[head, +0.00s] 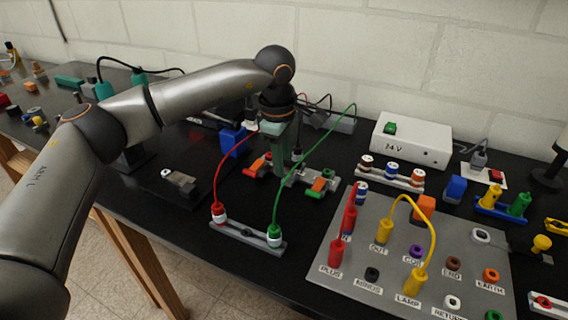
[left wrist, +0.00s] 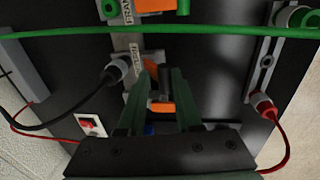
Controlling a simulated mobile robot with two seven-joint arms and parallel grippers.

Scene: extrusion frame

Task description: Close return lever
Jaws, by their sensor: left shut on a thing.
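My left gripper (head: 284,170) points down over the orange-and-grey lever connectors behind the red and green cable holder. In the left wrist view a label reading RETURN (left wrist: 136,63) lies just beyond the fingertips, with an orange piece beside it. My left gripper (left wrist: 163,76) is shut on a dark upright part with orange at its foot (left wrist: 160,107), which appears to be the return lever. The fingers hide much of it, and its exact angle is hard to tell. A second connector, with an orange lever (head: 321,184) in the head view, stands to the right. My right gripper is out of view.
A green cable (head: 308,147) arches close to the gripper, and a red cable (head: 224,165) loops to its left; both end at a grey holder (head: 246,238). A grey socket panel (head: 440,258) lies right, and a white 24 V box (head: 412,140) behind.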

